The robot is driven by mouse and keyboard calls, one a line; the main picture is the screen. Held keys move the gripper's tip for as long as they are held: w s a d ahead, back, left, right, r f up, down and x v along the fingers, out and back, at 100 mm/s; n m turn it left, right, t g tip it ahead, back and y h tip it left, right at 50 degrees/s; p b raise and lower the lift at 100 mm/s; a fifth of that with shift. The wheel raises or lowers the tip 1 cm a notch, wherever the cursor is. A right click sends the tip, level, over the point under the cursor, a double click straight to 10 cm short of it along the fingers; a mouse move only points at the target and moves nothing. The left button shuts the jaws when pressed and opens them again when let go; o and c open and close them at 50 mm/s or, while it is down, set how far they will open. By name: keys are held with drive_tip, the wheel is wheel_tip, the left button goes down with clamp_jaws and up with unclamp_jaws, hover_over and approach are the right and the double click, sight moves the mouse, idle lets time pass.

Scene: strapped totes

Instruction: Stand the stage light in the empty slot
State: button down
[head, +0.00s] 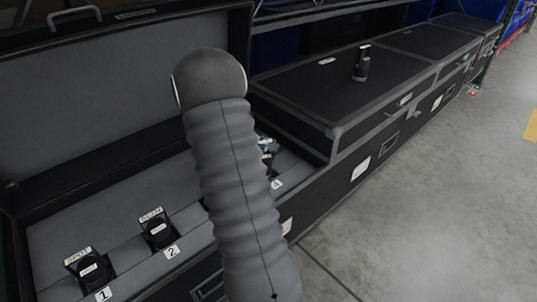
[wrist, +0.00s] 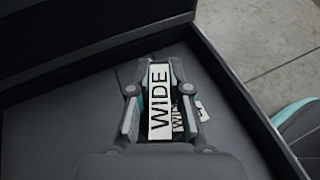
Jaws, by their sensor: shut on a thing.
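My gripper (wrist: 160,108) is shut on a stage light (wrist: 160,88), whose large white label reads WIDE in the wrist view. It is over the grey foam inside the open case (wrist: 60,130). A smaller card with letters like WI (wrist: 178,120) shows partly behind it, beside a small number card (wrist: 202,110). I cannot tell whether the light is in a slot or above one. In the head view my arm hides most of the gripper and the light. Two dark lights stand in slots 1 (head: 90,270) and 2 (head: 157,231), with white cards behind them.
The case lid (head: 120,90) stands open at the back left. A closed black case (head: 330,85) adjoins on the right, with a small dark upright object (head: 361,65) on top. Grey floor (head: 430,200) lies clear to the right. The case's raised rim (wrist: 250,110) is close by my gripper.

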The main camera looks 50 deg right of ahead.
sight(269, 154)
drive_tip(key=shift+w+d+f, duration=0.1)
drive_tip(key=shift+w+f, duration=0.05)
drive_tip(key=shift+f, duration=2)
drive_tip(key=c, duration=1.1)
unclamp_jaws()
